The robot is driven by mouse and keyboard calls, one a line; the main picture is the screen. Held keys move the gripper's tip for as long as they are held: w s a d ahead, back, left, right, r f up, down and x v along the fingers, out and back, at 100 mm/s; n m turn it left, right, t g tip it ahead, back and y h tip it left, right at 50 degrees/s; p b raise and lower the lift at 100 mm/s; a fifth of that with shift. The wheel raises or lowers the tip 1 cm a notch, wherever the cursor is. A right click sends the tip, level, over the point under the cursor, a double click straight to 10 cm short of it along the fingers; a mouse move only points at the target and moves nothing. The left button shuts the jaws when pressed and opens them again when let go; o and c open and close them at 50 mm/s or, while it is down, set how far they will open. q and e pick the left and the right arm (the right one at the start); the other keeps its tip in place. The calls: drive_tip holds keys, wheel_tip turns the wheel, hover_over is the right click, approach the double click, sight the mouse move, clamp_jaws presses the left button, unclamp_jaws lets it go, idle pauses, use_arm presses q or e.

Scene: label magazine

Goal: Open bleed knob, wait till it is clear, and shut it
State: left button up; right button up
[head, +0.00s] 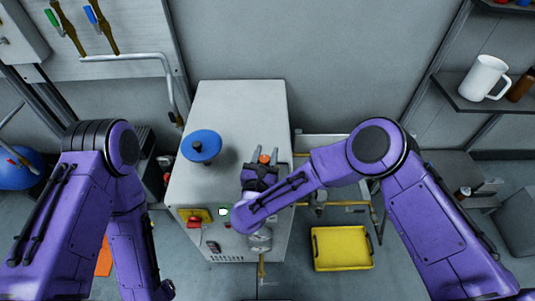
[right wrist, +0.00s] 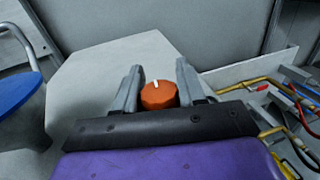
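The bleed knob looks to be the orange ribbed knob with a white mark, seen between my right gripper's fingers in the right wrist view (right wrist: 158,96). In the head view the orange knob (head: 264,159) sits at the right part of the grey cabinet top (head: 235,105). My right gripper (head: 264,156) has its fingers apart on either side of the knob; gaps show on both sides in the right wrist view (right wrist: 158,82). The knob's base is hidden behind the gripper. My left arm hangs at the left, and its gripper is not clearly visible.
A blue handwheel (head: 201,146) stands on the cabinet top, left of the knob. A red button (head: 194,222) and a gauge (head: 260,240) are at the cabinet's front. A yellow tray (head: 342,248) lies on the floor at right. A shelf holds a white mug (head: 484,78).

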drive_tip(key=c, duration=0.3)
drive_tip(key=shift+d, duration=0.15)
drive_tip(key=shift+y, duration=0.3)
